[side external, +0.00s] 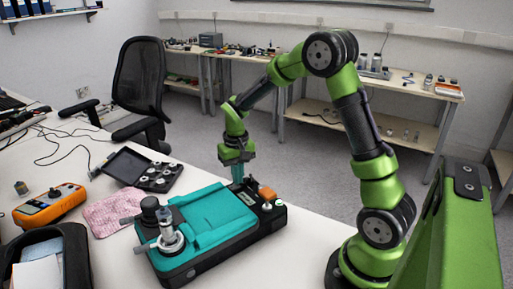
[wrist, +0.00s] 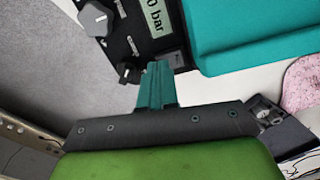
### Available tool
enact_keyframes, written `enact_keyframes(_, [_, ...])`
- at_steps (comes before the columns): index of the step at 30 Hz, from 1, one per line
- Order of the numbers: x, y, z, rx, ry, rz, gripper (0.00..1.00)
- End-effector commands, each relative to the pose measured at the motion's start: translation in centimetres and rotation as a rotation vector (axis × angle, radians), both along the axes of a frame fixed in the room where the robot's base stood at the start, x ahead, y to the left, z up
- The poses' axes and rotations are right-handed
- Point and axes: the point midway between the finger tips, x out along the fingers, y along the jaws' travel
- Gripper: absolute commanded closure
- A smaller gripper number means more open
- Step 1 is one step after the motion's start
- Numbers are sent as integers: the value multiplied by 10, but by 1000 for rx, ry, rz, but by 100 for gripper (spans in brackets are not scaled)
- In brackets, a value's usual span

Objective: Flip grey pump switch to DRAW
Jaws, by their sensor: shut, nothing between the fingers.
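The calibrator (side external: 207,212) is a black case with a teal top on the white table in the side view. My gripper (side external: 238,178) is shut and empty, pointing down at the case's far edge. In the wrist view its teal fingertips (wrist: 158,68) are together beside the black panel's corner. A small grey part, possibly the pump switch (wrist: 174,59), lies right at the fingertips and is partly hidden by them. I cannot read its position or tell whether they touch. A larger grey knob (wrist: 96,18) and a small black knob (wrist: 128,71) are on the panel.
A display (wrist: 156,17) reading "0 bar" is on the panel. A cylinder fitting (side external: 170,238) rises at the case's near left. A pink cloth (side external: 112,210), open black box (side external: 145,170) and orange meter (side external: 50,205) lie left.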

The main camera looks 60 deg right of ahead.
Motion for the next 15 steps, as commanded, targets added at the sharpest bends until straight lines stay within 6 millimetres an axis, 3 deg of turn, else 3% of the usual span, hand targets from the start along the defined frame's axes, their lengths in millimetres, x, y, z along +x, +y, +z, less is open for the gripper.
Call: enact_keyframes(15, [0, 0, 0, 0, -1, 0, 100])
